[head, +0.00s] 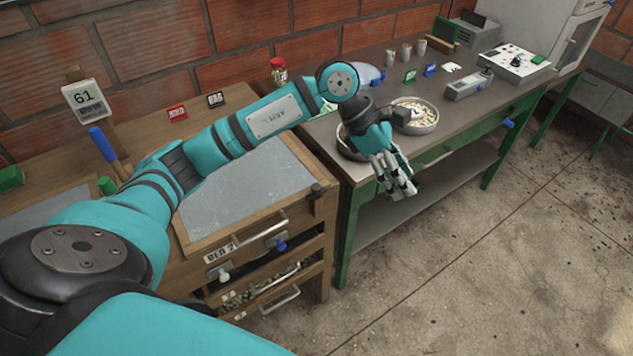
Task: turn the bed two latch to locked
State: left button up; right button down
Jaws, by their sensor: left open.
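My right gripper is out of view.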

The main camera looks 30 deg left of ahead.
pick_arm(q)
jog(key=w+a+y, duration=0.1)
jog(key=a+y, duration=0.3)
jog(key=a, duration=0.4)
notch_tip(320, 180, up, 2)
jog(key=g+y, duration=0.1)
jog(key=y, duration=0.3)
send_over(316, 186)
jog(key=shift+n, duration=0.4)
notch_tip(316, 186, down, 17)
jog(key=p, duration=0.4)
jog(key=shift+c, duration=0.2)
jog(key=shift+r, duration=0.1)
grip_shut()
